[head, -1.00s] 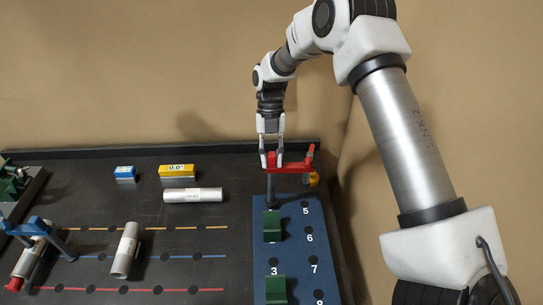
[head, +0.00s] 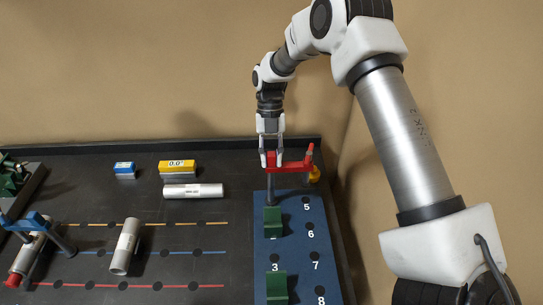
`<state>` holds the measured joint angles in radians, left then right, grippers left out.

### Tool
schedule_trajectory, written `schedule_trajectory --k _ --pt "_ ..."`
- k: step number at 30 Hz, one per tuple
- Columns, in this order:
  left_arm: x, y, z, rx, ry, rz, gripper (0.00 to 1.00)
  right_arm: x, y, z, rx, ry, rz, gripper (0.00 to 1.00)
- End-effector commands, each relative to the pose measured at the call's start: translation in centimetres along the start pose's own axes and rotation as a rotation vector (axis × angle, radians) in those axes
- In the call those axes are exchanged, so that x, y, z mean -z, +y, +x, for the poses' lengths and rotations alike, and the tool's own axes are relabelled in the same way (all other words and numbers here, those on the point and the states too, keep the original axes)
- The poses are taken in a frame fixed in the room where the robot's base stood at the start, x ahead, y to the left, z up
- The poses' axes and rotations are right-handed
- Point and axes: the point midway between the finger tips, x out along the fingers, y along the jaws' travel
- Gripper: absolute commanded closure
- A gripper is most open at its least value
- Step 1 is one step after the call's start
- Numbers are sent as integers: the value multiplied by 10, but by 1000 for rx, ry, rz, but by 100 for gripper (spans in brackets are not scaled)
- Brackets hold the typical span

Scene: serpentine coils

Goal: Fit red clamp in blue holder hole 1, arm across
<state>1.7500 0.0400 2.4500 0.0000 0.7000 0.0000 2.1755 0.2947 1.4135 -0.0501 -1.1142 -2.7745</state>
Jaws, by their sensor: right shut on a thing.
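The red clamp (head: 292,166) is in the head view at the back right of the table. Its red arm lies across, pointing right, on a grey post. My right gripper (head: 271,160) is shut on the clamp's left part from above. The blue holder (head: 292,238) is a plate with numbered holes, and 3, 5, 6, 7 and 8 can be read. The clamp's post stands over the plate's back left corner, where hole 1's label is hidden. I cannot tell how deep the post sits. My left gripper is not in view.
Two green blocks (head: 272,221) stand on the blue holder's left column. A yellow level (head: 177,167), a small blue box (head: 124,168) and silver tubes (head: 193,190) lie on the black table. A blue clamp (head: 27,223) stands at the left. A yellow piece (head: 314,173) sits behind the red clamp.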

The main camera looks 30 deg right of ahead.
Motion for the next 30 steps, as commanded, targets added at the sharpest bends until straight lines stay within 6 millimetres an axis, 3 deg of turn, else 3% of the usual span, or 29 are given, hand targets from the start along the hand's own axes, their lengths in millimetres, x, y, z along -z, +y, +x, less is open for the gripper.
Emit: schedule_trajectory --k 4,5,7,16,20,30 --pt "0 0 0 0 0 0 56 0 0 1 1 2 0 100" --pt "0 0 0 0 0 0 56 0 0 2 1 2 0 70" --pt "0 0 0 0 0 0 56 0 0 2 1 2 0 45" --pt "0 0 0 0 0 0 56 0 0 2 1 2 0 44" --pt "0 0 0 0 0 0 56 0 0 -9 0 1 0 44" --pt "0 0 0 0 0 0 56 -1 -1 -90 -1 -2 0 44"
